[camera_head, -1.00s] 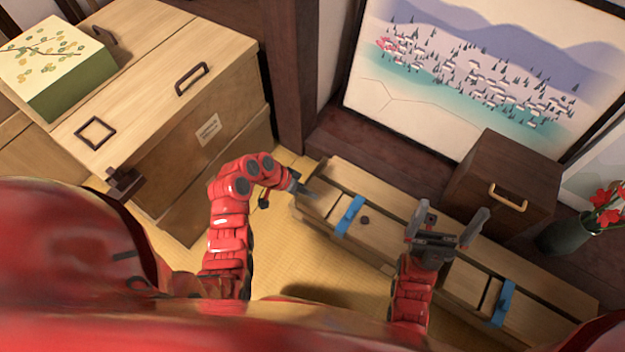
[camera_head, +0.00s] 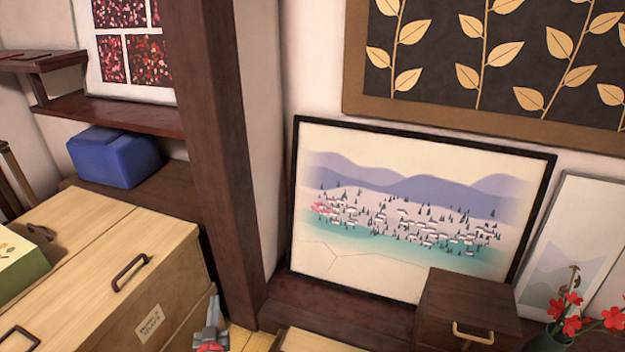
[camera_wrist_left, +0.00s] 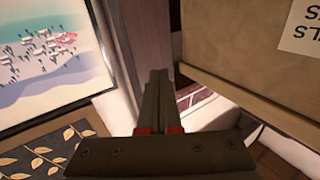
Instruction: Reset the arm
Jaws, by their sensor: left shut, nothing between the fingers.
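My left gripper (camera_head: 213,310) shows at the bottom edge of the head view, just right of the wooden chest (camera_head: 165,300). Only its front end is in the picture. In the left wrist view the two dark fingers of the left gripper (camera_wrist_left: 158,78) lie together, shut, with nothing held between them. The rest of the left arm is out of the head view. My right gripper does not show in either view.
A dark pillar (camera_head: 225,150) stands behind the gripper. A framed landscape picture (camera_head: 400,220) leans on the wall beside it. A small dark box (camera_head: 465,300) and a vase of red flowers (camera_head: 560,335) stand at the right. A blue box (camera_head: 115,155) sits back left.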

